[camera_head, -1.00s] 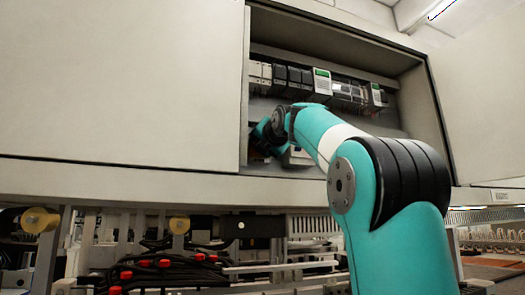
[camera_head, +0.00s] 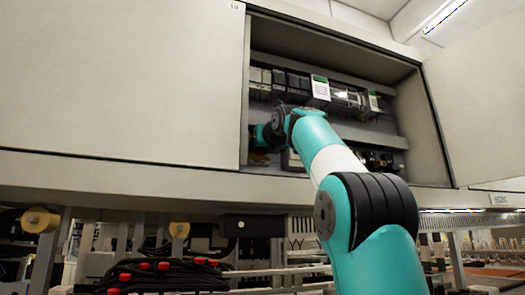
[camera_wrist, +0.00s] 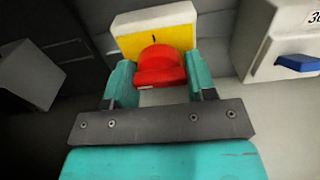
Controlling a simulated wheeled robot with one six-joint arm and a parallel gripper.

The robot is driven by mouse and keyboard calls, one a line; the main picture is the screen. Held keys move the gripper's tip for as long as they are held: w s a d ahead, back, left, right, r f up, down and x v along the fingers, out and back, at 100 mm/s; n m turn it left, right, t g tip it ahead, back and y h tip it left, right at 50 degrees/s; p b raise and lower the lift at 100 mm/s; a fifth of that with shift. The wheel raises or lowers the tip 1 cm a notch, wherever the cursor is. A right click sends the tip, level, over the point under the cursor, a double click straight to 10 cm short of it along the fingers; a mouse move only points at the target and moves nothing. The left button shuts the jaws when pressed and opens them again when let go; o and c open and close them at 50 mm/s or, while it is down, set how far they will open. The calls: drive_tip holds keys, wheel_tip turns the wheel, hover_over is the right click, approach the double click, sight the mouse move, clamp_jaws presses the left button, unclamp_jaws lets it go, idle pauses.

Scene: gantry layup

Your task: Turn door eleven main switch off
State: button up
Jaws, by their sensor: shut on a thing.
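The main switch is a red rotary knob (camera_wrist: 160,66) on a yellow plate (camera_wrist: 128,45) with a white body above it, seen in the wrist view. My gripper (camera_wrist: 158,78) has its teal fingers on both sides of the red knob and is shut on it. A small dark mark shows on the yellow plate above the knob. In the head view my arm reaches into the open cabinet (camera_head: 345,42). The switch and my fingertips are largely hidden there behind my wrist.
A white box with a blue part (camera_wrist: 298,63) stands right of the switch, and a grey block (camera_wrist: 28,75) stands left. A row of modules (camera_head: 318,90) runs above my wrist. Cabinet doors (camera_head: 120,80) flank the opening. Cables with red ends (camera_head: 143,266) lie below.

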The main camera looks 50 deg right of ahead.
idle(0.5)
drive_tip(key=o, duration=0.9)
drive_tip(key=shift+o, duration=0.2)
drive_tip(key=v, duration=1.7)
drive_tip(key=shift+s+b, duration=0.25)
drive_tip(key=shift+b, duration=0.2)
drive_tip(key=shift+a, duration=0.1)
